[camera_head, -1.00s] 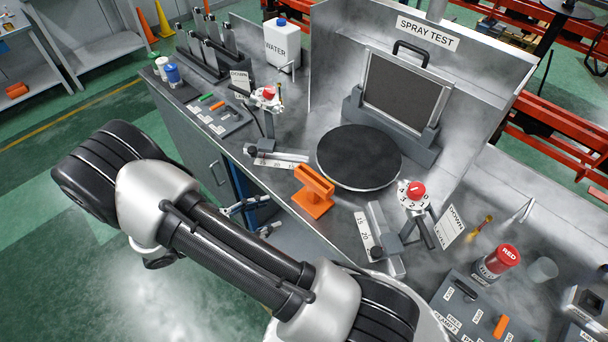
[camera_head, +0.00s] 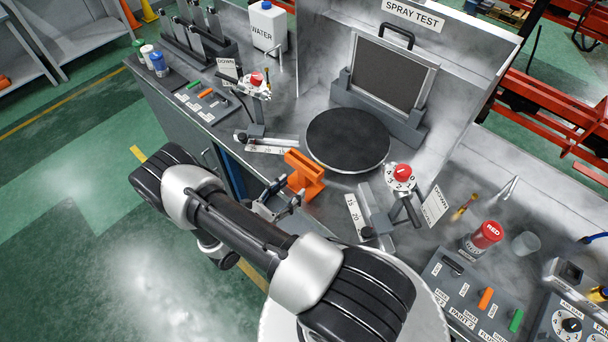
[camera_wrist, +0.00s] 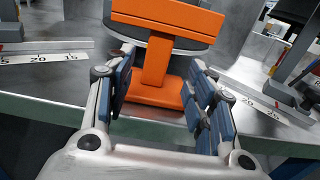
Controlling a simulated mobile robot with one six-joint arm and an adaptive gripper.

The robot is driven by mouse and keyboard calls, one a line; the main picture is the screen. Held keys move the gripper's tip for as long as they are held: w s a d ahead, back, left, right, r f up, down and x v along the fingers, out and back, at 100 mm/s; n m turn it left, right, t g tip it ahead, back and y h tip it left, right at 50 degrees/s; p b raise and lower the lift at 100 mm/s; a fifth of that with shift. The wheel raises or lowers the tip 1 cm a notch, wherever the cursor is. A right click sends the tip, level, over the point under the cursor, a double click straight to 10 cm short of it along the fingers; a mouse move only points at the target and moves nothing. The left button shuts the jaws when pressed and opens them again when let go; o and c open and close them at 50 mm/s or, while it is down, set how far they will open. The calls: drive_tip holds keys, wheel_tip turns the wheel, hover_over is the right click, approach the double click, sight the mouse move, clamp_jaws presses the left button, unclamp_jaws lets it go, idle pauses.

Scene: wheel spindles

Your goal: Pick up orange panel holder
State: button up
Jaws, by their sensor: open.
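The orange panel holder (camera_head: 304,172) stands upright on the grey bench near its front edge, just in front of the round black turntable (camera_head: 348,138). In the wrist view the holder (camera_wrist: 157,60) shows a wide top bar, a narrow stem and a flat base. My gripper (camera_head: 278,198) is just short of the holder, at the bench's front edge. In the wrist view my gripper (camera_wrist: 160,95) is open, with blue pads left and right of the holder's lower part. The holder is not gripped, and I cannot tell whether a pad touches it.
Ruler slides lie to the left (camera_head: 268,144) and right (camera_head: 362,216) of the holder. Spray stands with red knobs rise at the left (camera_head: 257,80) and right (camera_head: 402,172). The black panel (camera_head: 393,80) stands behind the turntable.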

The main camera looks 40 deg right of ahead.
sight(301, 178)
drive_tip(key=d, duration=0.4)
drive_tip(key=w+d, duration=0.1)
drive_tip(key=d, duration=0.2)
drive_tip(key=shift+d+r+b, duration=0.1)
drive_tip(key=shift+r+b, duration=0.05)
drive_tip(key=shift+b, duration=0.15)
clamp_jaws()
idle(0.4)
